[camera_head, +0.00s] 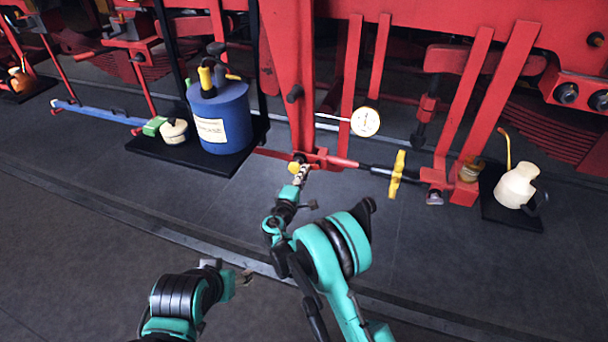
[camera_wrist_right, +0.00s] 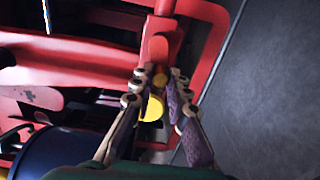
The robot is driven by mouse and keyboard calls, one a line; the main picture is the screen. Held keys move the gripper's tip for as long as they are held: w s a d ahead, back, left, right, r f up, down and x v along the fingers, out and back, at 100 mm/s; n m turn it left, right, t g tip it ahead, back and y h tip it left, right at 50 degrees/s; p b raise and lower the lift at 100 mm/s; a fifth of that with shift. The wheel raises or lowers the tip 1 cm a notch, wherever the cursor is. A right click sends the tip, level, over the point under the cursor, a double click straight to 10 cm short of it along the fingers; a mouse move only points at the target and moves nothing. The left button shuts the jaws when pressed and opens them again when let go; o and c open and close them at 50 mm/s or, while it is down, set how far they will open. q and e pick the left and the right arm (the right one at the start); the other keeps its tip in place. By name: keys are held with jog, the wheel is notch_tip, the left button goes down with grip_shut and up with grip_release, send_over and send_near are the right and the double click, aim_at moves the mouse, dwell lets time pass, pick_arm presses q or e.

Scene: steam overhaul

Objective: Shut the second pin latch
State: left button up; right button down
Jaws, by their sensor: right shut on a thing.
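A pin latch with a round yellow knob (camera_head: 294,167) sits at the left end of a red and black rod, by the foot of a red upright. My right gripper (camera_head: 301,175) is shut on this latch. In the right wrist view the yellow knob (camera_wrist_right: 153,108) shows between the fingers, which close near a red bracket (camera_wrist_right: 160,45). A yellow handle (camera_head: 397,174) stands across the rod further right, apart from the gripper. My left gripper (camera_head: 243,279) is low in the head view, away from the rod; its fingers are too small to read.
A cream oil can (camera_head: 516,186) stands at the right. A white dial gauge (camera_head: 365,121) hangs above the rod. The grey floor in front is clear.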

jog(key=shift+d+r, duration=0.1)
jog(key=shift+r, duration=0.35)
jog(key=shift+w+r, duration=0.1)
jog(key=shift+r, duration=0.1)
jog(key=c, duration=1.6)
grip_release()
jog(key=shift+r, duration=0.1)
jog(key=shift+c, duration=0.2)
jog(key=v, duration=0.7)
